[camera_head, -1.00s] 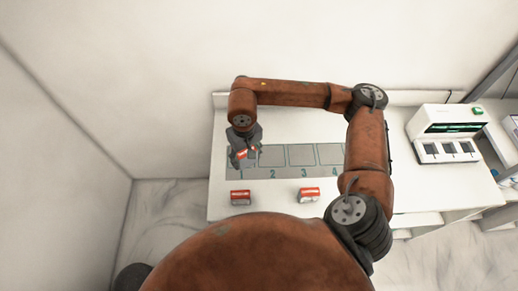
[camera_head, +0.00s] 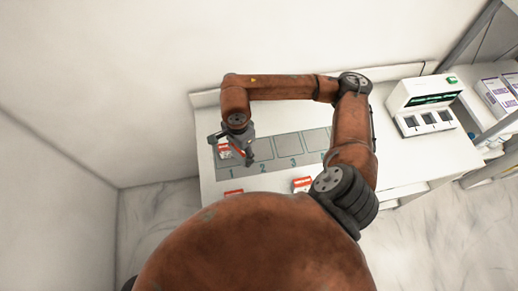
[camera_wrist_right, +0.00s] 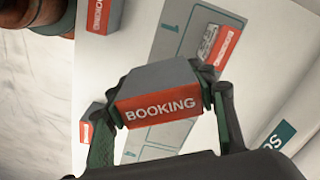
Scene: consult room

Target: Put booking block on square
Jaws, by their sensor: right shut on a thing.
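My right gripper (camera_head: 236,150) is over the left end of the grey strip of numbered squares (camera_head: 260,152), near squares 1 and 2. It is shut on a booking block (camera_wrist_right: 160,106), which has a grey top and a red face reading BOOKING. In the right wrist view the held block hides part of the strip. Another red-sided block (camera_wrist_right: 222,46) lies by the square marked 1 (camera_wrist_right: 172,42). Two more red and white blocks, a left one (camera_head: 233,192) and a right one (camera_head: 302,185), stand near the table's front edge. My left gripper is out of view.
The white table (camera_head: 212,183) has a raised back edge close to the wall. A white device with dark screens (camera_head: 425,105) stands at the right. Shelving with boxes (camera_head: 495,95) is further right. My own body covers the lower middle of the head view.

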